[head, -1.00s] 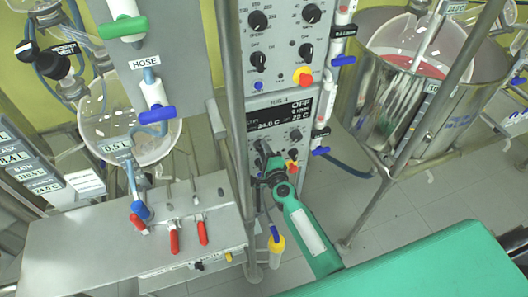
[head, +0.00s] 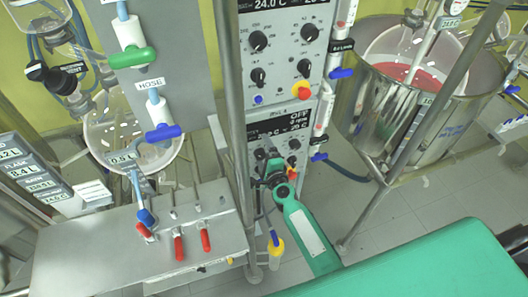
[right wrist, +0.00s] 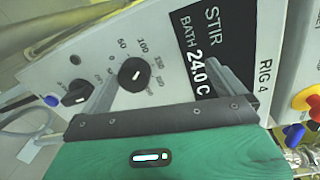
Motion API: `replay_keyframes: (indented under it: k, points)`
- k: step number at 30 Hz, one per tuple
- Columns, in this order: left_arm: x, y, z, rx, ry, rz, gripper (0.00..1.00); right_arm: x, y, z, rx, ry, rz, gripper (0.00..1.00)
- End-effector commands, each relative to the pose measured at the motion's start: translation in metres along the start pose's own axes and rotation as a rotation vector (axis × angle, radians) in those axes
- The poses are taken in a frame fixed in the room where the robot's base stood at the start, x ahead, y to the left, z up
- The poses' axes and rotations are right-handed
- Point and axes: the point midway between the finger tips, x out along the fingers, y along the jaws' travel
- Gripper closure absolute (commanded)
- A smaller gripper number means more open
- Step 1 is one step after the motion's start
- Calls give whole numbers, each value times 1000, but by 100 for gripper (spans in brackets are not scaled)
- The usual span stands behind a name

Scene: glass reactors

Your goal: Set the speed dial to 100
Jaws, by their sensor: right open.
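The speed dial, a black knob (right wrist: 132,75) under the STIR label, sits on the white RIG 4 panel (right wrist: 180,93) in the right wrist view. My left gripper is out of view.
A second black knob (right wrist: 76,92) is left of the dial, close to the left finger. A red and yellow button (right wrist: 305,100) is at the right. A metal post (head: 236,110) stands left of the panel. A bench with red-handled valves (head: 179,246) is at lower left.

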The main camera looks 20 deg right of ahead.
Motion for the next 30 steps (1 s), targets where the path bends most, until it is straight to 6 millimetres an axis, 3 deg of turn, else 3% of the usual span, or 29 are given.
replay_keyframes:
  k: [1,19,20,21,30]
  points:
    - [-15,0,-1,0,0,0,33,4,-33,5,1,1,-32,18]
    - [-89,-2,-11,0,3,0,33,0,-108,17,-1,7,-36,18]
    - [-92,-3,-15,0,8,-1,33,-1,-111,18,0,6,-36,37]
    - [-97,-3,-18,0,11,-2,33,-1,-115,20,0,6,-34,42]
    - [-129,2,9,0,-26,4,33,-5,-141,26,3,3,-25,42]
